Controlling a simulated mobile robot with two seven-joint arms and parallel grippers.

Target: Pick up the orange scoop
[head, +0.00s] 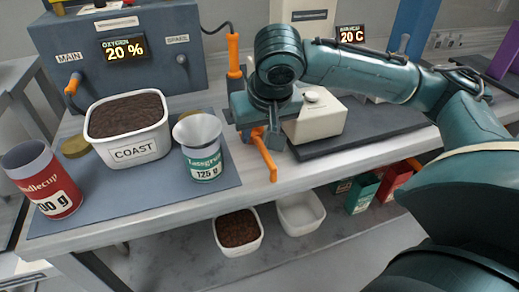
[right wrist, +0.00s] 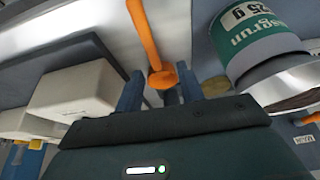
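The orange scoop (head: 264,158) lies at the front edge of the bench, its long part slanting toward the front and partly hidden by my right gripper (head: 268,135) above it. In the right wrist view the scoop (right wrist: 149,35) runs up from a rounded orange end between the two blue-grey fingers of my right gripper (right wrist: 160,90). The fingers stand apart, one on each side, with gaps visible between them and the scoop. My left gripper is not in view.
A Lassgrun cup (head: 203,165) with a grey funnel stands close left of the scoop. The white COAST tub (head: 135,150) of dark grains and a red cup (head: 50,190) stand further left. A cream device (head: 318,122) is right. Two tubs (head: 300,212) sit below.

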